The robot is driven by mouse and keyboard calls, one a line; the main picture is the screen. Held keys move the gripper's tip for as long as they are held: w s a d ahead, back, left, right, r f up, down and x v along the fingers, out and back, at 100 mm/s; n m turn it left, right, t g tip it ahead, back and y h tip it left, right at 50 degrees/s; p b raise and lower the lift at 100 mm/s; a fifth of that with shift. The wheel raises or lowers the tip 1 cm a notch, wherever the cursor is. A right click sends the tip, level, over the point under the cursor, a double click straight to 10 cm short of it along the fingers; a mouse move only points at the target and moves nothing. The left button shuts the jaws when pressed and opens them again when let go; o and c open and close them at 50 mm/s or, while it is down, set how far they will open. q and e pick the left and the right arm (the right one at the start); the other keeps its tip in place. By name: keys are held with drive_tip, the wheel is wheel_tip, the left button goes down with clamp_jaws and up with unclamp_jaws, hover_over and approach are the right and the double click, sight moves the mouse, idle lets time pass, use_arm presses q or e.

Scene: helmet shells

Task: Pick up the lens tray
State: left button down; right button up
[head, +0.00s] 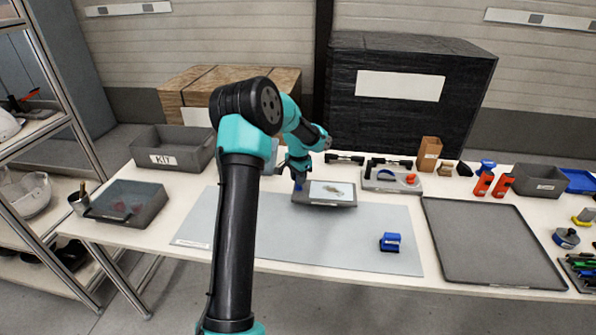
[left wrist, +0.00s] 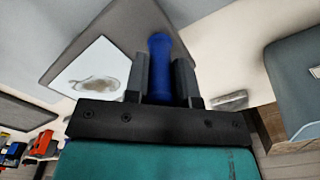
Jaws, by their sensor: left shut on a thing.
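The lens tray (head: 312,203) is a small grey tray with a white sheet and a smudge-like clear shape on top. It is at the back middle of the pale mat; I cannot tell whether it touches the mat. My left gripper (head: 298,180) is at its left side, shut on the tray's blue handle. In the left wrist view, the blue handle (left wrist: 160,62) stands between the two dark fingers of the gripper (left wrist: 160,85), with the tray (left wrist: 105,20) beyond it. My right gripper is not in view.
The mat (head: 270,240) is mostly bare, with a blue block (head: 391,242) at its right. A large dark tray (head: 490,240) lies right of it. The KIT bin (head: 172,150) and a grey box (head: 125,204) stand left. A grey fixture (head: 391,180) stands behind right.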

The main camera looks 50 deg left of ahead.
use_arm(q)
drive_tip(key=shift+s+d+r, duration=0.15)
drive_tip(key=shift+s+d, duration=0.75)
drive_tip(key=shift+d, duration=0.15)
drive_tip(key=shift+s+d+r, duration=0.1)
drive_tip(key=shift+s+d, duration=0.8)
drive_tip(key=shift+d, duration=0.1)
drive_tip(key=shift+s, duration=0.1)
